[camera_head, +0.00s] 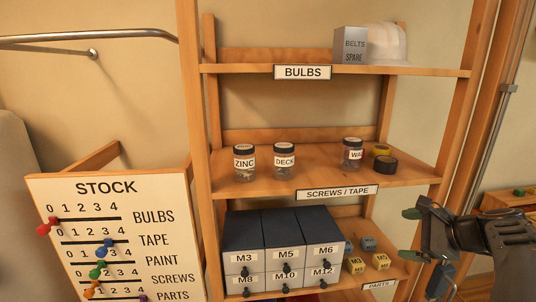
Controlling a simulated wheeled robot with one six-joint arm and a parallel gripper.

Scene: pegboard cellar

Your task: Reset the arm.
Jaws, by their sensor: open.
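My gripper (411,234) is at the lower right, in front of the right post of the wooden shelf unit (225,184). Its two dark fingers with green tips are apart, and nothing shows between them. My dark arm comes in from the right edge. The gripper covers part of the right post near the lowest shelf.
The top shelf holds a grey BELTS SPARE box (350,45) and a pale rounded thing (388,45). Jars (244,163) and tape rolls (385,165) stand on the middle shelf. Drawers (285,250) and small blocks (381,261) are below. A STOCK board (110,230) is left.

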